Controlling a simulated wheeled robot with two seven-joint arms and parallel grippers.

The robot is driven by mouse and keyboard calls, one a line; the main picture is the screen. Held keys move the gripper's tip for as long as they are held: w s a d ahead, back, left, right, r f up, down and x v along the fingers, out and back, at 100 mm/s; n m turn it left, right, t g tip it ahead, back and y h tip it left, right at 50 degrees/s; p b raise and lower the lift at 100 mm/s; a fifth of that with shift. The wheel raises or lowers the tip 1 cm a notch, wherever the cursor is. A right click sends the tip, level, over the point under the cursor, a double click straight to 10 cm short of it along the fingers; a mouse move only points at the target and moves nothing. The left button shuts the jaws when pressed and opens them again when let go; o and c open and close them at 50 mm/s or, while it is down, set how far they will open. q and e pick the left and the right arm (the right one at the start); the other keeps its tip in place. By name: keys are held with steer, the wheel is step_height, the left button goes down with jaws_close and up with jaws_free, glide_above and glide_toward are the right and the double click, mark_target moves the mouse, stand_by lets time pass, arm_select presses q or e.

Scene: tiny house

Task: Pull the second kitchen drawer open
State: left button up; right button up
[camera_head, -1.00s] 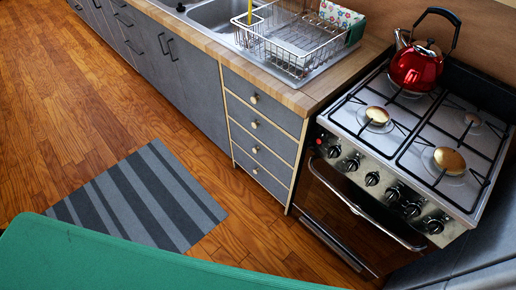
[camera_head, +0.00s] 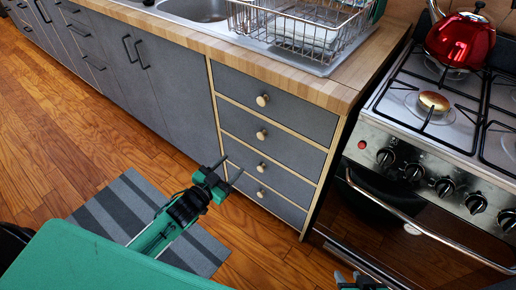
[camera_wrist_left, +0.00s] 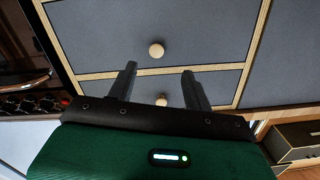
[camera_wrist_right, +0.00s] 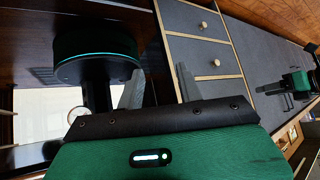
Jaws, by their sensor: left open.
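The kitchen drawer stack has several grey fronts with round knobs, all closed. The second drawer from the top (camera_head: 292,147) and its knob (camera_head: 261,135) are in plain view in the head view. My left gripper (camera_head: 230,170) is open and empty in front of the lower drawers, left of the knobs. In the left wrist view, its fingers (camera_wrist_left: 159,70) point at the drawer fronts, with a knob (camera_wrist_left: 156,50) seen just beyond the gap; I cannot tell which drawer's. My right gripper (camera_head: 349,277) is low at the bottom edge; its fingers (camera_wrist_right: 160,82) stand apart and empty.
The stove (camera_head: 440,125) stands right of the drawers, with its oven handle (camera_head: 385,212) sticking out. The countertop (camera_head: 300,88) overhangs the drawers and holds a dish rack (camera_head: 300,30). A striped mat (camera_head: 120,210) lies on the floor. Cabinets (camera_head: 165,90) extend left.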

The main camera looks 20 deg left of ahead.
mark_target(260, 137)
arm_select(q)
steer(key=shift+t+h, duration=0.3)
steer(key=x, duration=0.4)
steer(key=r+b+x, duration=0.1)
steer(key=x, duration=0.7)
steer(key=shift+d+r+b, duration=0.2)
steer(key=shift+d+b, duration=0.15)
steer(key=shift+x, duration=0.85)
arm_select(e)
steer(key=shift+w+a+r+t+y, duration=0.2)
steer(key=shift+a+r+t+y, duration=0.05)
steer(key=shift+a+t, duration=0.25)
steer(key=shift+w+a+r+t+y, duration=0.15)
steer(key=shift+a+r+t+y, duration=0.2)
steer(key=shift+a, duration=0.3)
steer(key=shift+w+a+r+t+y, duration=0.2)
steer(key=shift+a+t, duration=0.25)
steer(key=shift+a, duration=0.1)
arm_select(q)
jaws_close()
